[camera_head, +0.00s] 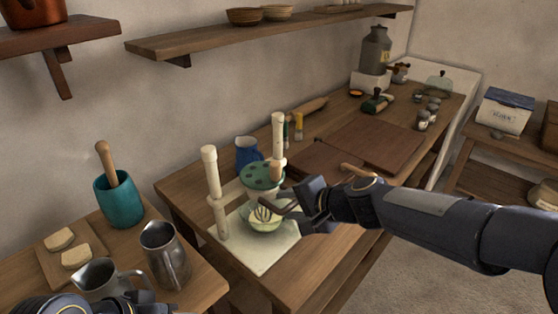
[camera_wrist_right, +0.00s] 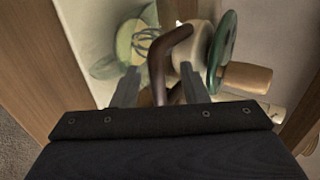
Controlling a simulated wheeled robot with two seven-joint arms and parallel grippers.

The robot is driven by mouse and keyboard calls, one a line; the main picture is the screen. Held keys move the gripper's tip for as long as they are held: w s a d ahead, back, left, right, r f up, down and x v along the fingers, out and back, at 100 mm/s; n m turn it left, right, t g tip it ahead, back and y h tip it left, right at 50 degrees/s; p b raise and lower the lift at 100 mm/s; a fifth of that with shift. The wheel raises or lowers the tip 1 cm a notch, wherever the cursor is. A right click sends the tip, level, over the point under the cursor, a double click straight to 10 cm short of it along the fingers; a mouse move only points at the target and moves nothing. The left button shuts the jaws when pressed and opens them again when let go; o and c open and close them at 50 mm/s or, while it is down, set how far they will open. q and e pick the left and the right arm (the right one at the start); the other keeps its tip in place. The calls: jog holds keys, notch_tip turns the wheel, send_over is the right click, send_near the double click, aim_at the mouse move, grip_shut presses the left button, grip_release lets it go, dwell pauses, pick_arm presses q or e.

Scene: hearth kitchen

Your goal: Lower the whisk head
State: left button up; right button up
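The whisk stand has two pale posts and a green spotted disc (camera_head: 262,175). The wire whisk head (camera_head: 263,214) sits low, at a green bowl (camera_head: 262,226) with pale yellow contents. My right gripper (camera_head: 288,207) is at the stand's right side. In the right wrist view its fingers (camera_wrist_right: 158,90) stand apart, with a dark brown curved lever (camera_wrist_right: 168,48) between them; gaps show, and I cannot tell whether it touches a finger. The disc (camera_wrist_right: 222,52), whisk (camera_wrist_right: 146,44) and bowl (camera_wrist_right: 122,44) lie just beyond. My left arm shows dark at the lower left edge; its fingers cannot be made out.
A pale board (camera_head: 262,258) lies under the stand. A blue mug (camera_head: 247,154) stands behind it, and brown boards (camera_head: 375,143) lie to the right. Metal jugs (camera_head: 166,255) and a teal crock (camera_head: 120,199) with a wooden handle stand on the left.

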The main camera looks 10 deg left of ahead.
jog(key=shift+s+d+r+p, duration=0.2)
jog(key=shift+d+r+p, duration=0.1)
jog(key=shift+r+p, duration=0.1)
jog(key=p+v, duration=0.2)
jog(key=v, duration=0.3)
jog(key=shift+s+d+r, duration=0.15)
jog(key=shift+s+d, duration=0.2)
